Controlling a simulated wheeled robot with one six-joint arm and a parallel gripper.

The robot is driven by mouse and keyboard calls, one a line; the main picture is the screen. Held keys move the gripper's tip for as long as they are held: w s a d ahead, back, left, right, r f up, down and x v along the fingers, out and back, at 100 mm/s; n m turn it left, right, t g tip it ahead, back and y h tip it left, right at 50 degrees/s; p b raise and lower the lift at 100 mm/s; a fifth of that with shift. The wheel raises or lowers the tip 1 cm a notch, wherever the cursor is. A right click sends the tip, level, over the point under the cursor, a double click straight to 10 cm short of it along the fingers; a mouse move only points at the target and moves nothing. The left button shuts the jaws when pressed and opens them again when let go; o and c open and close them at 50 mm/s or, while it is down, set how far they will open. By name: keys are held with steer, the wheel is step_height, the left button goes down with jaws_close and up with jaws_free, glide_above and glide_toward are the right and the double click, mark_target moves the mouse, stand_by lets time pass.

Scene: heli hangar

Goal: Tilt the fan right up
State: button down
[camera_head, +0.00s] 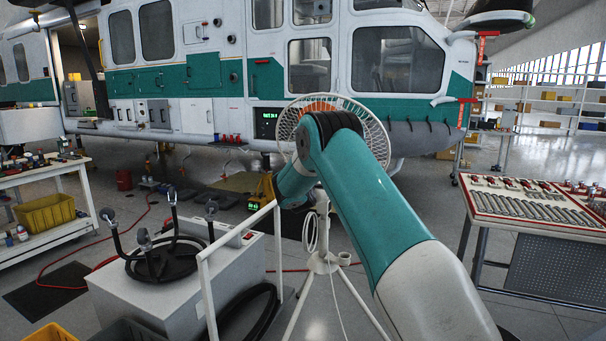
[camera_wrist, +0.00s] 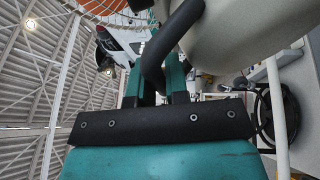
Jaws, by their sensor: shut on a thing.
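The fan (camera_head: 375,132) has a round white wire cage with an orange middle and stands on a white tripod stand (camera_head: 322,262) beyond my arm. My arm hides much of the fan head and its back. In the wrist view, the cage (camera_wrist: 92,8) crosses the top, and a pale rounded housing (camera_wrist: 245,45) fills the upper right. My gripper (camera_wrist: 156,64) is shut on a curved black handle (camera_wrist: 182,22) beside that housing. In the head view my gripper is hidden behind my arm. The exact tilt of the fan head is hard to tell.
A white and teal helicopter (camera_head: 215,75) stands behind the fan. A tool table (camera_head: 535,205) is at right. A red hose runs along the floor.

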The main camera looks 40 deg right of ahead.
steer(key=shift+a+f, duration=0.15)
steer(key=shift+f, duration=0.25)
steer(key=c, duration=1.4)
jaws_free()
steer(key=b+v, duration=0.6)
steer(key=v, duration=1.1)
steer(key=shift+s+a+r+b, duration=0.2)
steer(key=shift+r+b, duration=0.05)
steer(key=shift+b, duration=0.05)
